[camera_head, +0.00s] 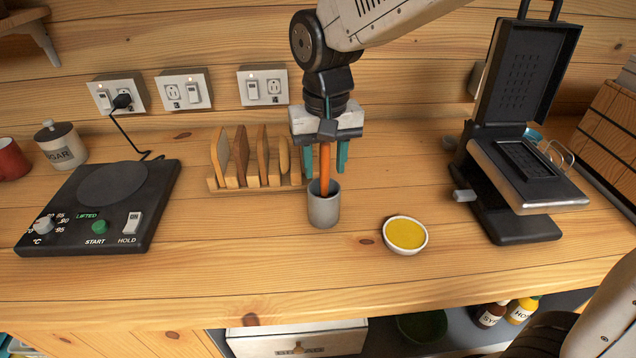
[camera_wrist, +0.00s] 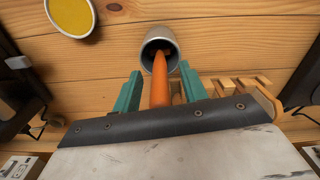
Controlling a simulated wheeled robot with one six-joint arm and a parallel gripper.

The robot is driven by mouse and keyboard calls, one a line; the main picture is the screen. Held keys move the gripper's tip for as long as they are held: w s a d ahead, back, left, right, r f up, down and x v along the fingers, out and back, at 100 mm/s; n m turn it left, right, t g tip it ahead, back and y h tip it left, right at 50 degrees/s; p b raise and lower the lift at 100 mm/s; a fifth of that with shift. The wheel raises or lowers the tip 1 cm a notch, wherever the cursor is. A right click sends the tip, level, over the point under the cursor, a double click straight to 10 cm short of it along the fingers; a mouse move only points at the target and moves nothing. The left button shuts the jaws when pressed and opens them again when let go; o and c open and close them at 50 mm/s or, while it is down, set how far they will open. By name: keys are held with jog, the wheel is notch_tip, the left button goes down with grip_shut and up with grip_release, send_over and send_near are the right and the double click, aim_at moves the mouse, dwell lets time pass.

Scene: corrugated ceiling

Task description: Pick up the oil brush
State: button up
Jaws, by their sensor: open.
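The oil brush (camera_head: 325,165) shows as an orange handle standing upright in a grey cup (camera_head: 323,209) on the wooden counter. Its lower end is hidden inside the cup. My gripper (camera_head: 325,160) is above the cup with its teal fingers apart, one on each side of the handle. In the wrist view the orange handle (camera_wrist: 160,80) runs between the two open fingers (camera_wrist: 160,90) toward the grey cup (camera_wrist: 159,47). I see a gap between each finger and the handle there.
A white bowl of yellow oil (camera_head: 405,234) stands right of the cup. A wooden rack with bread slices (camera_head: 245,180) is behind left. A black hot plate (camera_head: 105,210) is at left, an open press (camera_head: 520,165) at right. The counter front is clear.

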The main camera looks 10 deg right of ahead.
grip_shut()
jog(key=shift+r, duration=0.1)
